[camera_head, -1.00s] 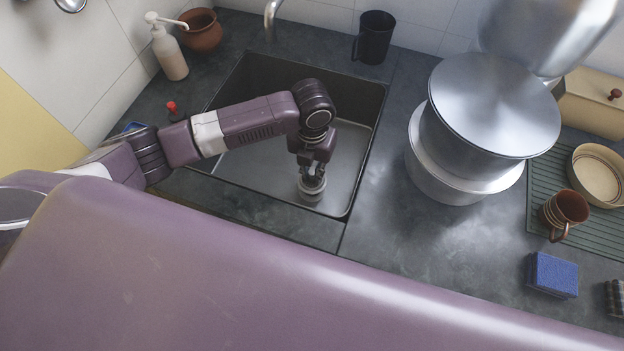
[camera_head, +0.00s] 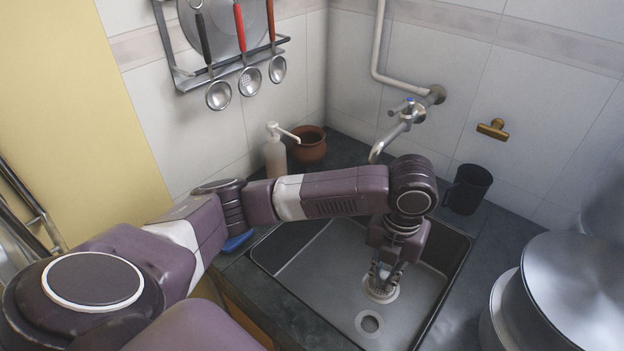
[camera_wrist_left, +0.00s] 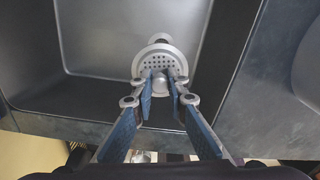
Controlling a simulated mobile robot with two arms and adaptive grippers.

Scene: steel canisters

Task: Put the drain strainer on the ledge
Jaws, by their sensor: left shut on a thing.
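My left gripper (camera_head: 384,274) reaches down into the sink and is shut on the drain strainer (camera_head: 381,292), a round pale metal piece. In the left wrist view the strainer's perforated disc (camera_wrist_left: 161,62) sits at the tips of the blue-padded fingers (camera_wrist_left: 160,84), which close on its middle. The strainer appears held above the sink floor, apart from the round drain hole (camera_head: 370,323). Which surface is the ledge I cannot tell; the dark counter (camera_head: 345,150) runs behind the sink. My right gripper is out of view.
The sink (camera_head: 318,272) has a raised rim around my gripper. A tap (camera_head: 392,135) hangs over its back. A soap dispenser (camera_head: 275,155), a brown pot (camera_head: 310,146) and a black mug (camera_head: 467,189) stand behind it. Large steel canisters (camera_head: 582,285) crowd the right.

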